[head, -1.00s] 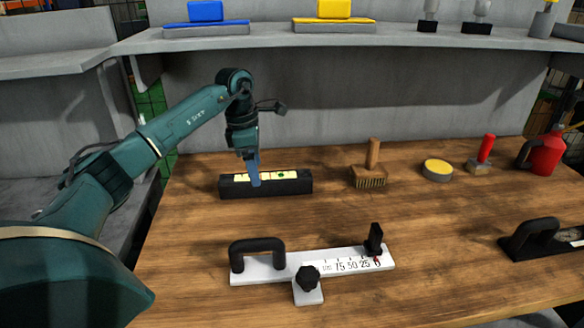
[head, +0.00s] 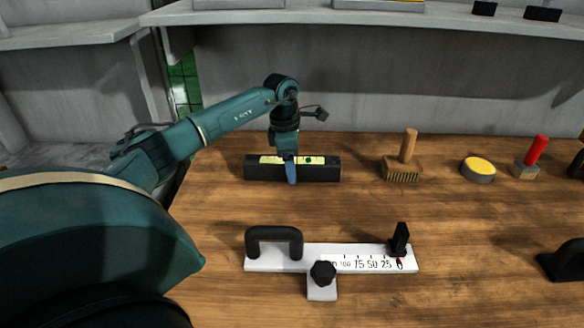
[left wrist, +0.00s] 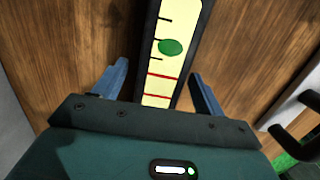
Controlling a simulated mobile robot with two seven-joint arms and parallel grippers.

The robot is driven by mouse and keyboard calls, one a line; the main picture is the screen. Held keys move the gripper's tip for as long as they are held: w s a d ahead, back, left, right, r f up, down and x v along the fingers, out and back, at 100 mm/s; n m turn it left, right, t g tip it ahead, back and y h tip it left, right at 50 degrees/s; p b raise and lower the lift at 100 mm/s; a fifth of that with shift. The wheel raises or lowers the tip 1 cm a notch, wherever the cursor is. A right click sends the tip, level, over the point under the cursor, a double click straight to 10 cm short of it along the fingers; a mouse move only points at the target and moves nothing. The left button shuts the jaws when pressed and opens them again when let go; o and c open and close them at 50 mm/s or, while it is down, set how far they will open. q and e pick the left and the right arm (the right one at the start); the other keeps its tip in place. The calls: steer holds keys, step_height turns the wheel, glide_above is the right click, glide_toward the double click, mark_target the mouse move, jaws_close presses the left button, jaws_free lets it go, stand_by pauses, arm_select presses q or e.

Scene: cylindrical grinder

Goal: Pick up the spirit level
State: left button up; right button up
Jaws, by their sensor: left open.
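The spirit level (head: 318,172) is a dark bar with a yellow vial strip along its top, lying on the wooden table. In the left wrist view the spirit level (left wrist: 168,60) shows its yellow strip with a green bubble and red and black marks. My left gripper (head: 290,181) points down over the level. Its blue fingers (left wrist: 158,85) are open, one on each side of the bar, with visible gaps to it. How far down the fingers reach is hard to tell. My right gripper is not in view.
A white measuring tool (head: 330,257) with a black handle lies in front of the level. A brush (head: 403,165), a round yellow-topped tin (head: 478,169) and a red-handled brush (head: 530,158) stand to the right. A grey shelf (head: 300,16) spans the back.

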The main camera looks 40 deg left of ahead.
arm_select(q)
steer(key=shift+c, duration=0.3)
jaws_close()
steer(key=shift+w+r, duration=0.1)
stand_by(0.5)
